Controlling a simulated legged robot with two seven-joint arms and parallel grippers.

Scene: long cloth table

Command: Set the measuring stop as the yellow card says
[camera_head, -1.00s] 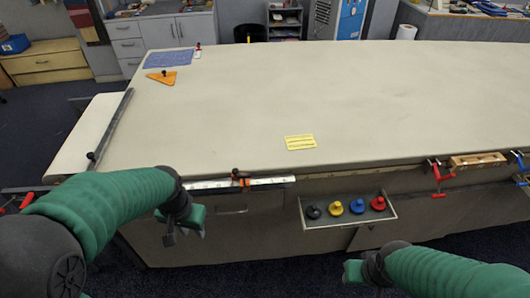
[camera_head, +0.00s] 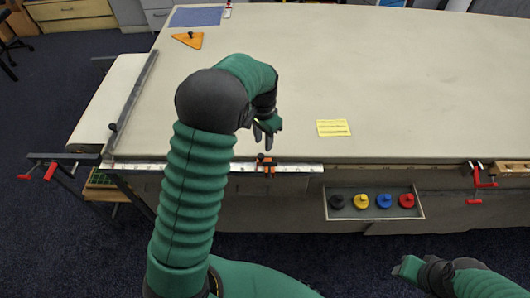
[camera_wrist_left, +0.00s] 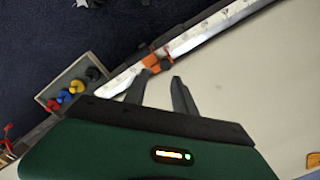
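The measuring stop (camera_head: 266,167), orange with a dark knob, sits on the white ruler strip (camera_head: 305,168) along the table's front edge. The yellow card (camera_head: 333,128) lies flat on the cloth, right of the stop; its dark lines are too small to read. My left gripper (camera_head: 266,138) is over the table just behind the stop. In the left wrist view, its two fingers (camera_wrist_left: 160,77) are apart and empty. The stop (camera_wrist_left: 154,62) shows just beyond their tips, with no clear contact. My right gripper (camera_head: 404,268) is in front of the table, low at right; its opening is unclear.
A tray (camera_head: 420,211) of black, yellow, blue and red knobs hangs below the front edge. Red clamps (camera_head: 477,180) grip the edge at right. A dark bar (camera_head: 135,95) lies at left, an orange triangle (camera_head: 188,40) behind. The table's middle is clear.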

